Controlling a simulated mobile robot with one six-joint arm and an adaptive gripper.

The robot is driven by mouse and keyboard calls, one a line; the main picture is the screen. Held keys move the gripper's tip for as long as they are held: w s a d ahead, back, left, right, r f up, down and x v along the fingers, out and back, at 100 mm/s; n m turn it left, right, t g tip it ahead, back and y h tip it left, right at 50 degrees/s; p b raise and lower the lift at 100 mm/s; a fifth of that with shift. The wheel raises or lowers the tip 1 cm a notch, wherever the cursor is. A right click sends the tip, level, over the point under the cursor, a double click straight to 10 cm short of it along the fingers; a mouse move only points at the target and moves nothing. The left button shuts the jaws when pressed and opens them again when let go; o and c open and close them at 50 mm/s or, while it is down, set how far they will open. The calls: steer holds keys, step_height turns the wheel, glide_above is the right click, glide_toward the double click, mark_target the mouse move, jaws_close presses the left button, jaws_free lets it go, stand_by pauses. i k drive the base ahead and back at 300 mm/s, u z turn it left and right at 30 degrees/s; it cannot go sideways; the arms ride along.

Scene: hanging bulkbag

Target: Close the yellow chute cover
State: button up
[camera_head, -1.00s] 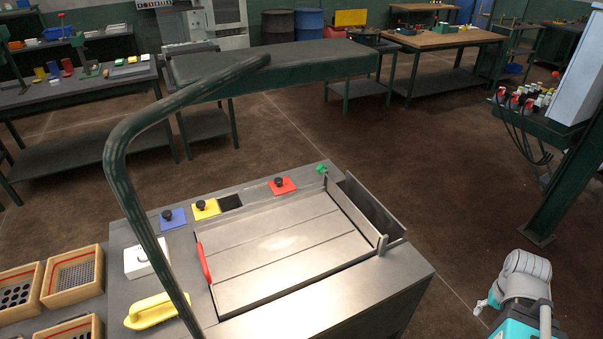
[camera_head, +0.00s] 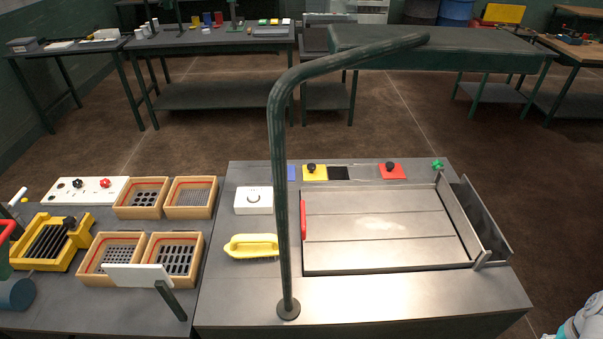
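The yellow chute cover (camera_head: 314,174) is a small flat yellow plate with a black knob (camera_head: 311,167). It lies at the back of the grey metal bench in the middle of the head view. A dark square opening (camera_head: 338,173) is just right of it and uncovered. My gripper is not in view; only a white and teal part of my arm shows at the bottom right corner.
The bent green post (camera_head: 281,200) rises from the bench front and arches over the covers. A steel tray with a red handle (camera_head: 400,230) fills the bench's right side. A white knob box (camera_head: 254,200) and yellow brush (camera_head: 251,246) are on the left. Wooden sieve boxes stand farther left.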

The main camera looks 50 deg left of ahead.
mark_target(312, 172)
steer(key=u, duration=1.25)
steer(key=k, duration=1.05)
steer(key=u, duration=0.45)
steer(key=i, duration=0.75)
